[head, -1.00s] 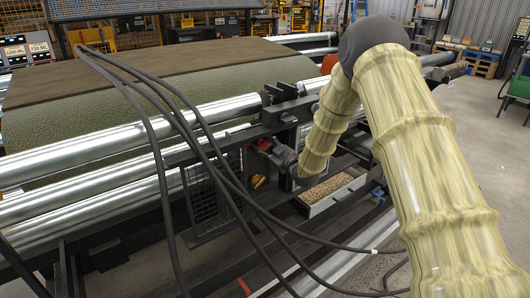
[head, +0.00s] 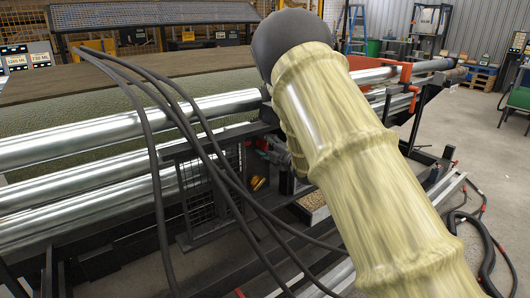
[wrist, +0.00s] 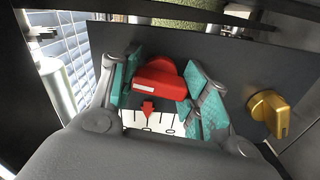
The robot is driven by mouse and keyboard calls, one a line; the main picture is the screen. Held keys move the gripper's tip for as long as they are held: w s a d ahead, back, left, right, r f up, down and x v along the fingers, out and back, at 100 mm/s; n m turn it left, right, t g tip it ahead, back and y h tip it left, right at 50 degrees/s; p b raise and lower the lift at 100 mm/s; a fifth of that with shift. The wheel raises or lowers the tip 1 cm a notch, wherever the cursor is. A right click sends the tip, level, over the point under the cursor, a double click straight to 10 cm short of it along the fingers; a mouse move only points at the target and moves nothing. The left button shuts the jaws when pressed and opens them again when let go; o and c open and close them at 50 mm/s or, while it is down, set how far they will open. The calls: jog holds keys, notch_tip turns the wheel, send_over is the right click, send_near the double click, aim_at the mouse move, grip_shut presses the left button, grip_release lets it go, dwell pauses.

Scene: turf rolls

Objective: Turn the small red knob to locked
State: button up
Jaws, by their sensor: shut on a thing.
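The small red knob (wrist: 160,78) sits on a dark panel (wrist: 225,65) in the wrist view, with a pale line along its handle. My gripper (wrist: 163,92) has its teal-padded fingers on both sides of the knob and is shut on it. Below the knob is a white label (wrist: 140,120) with a red arrow and several black marks; my gripper covers part of it. In the head view the knob (head: 262,143) is a small red patch beside my gripper, and my arm hides much of that area.
In the head view, black cables (head: 150,120) hang in front of the machine, left of my arm. Metal rollers (head: 80,150) lie at left. Open floor shows at right.

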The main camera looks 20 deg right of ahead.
jog(key=shift+f+n+b, duration=0.1)
jog(key=shift+n+b, duration=0.6)
jog(key=shift+n, duration=0.3)
jog(key=o, duration=1)
jog(key=v, duration=1.2)
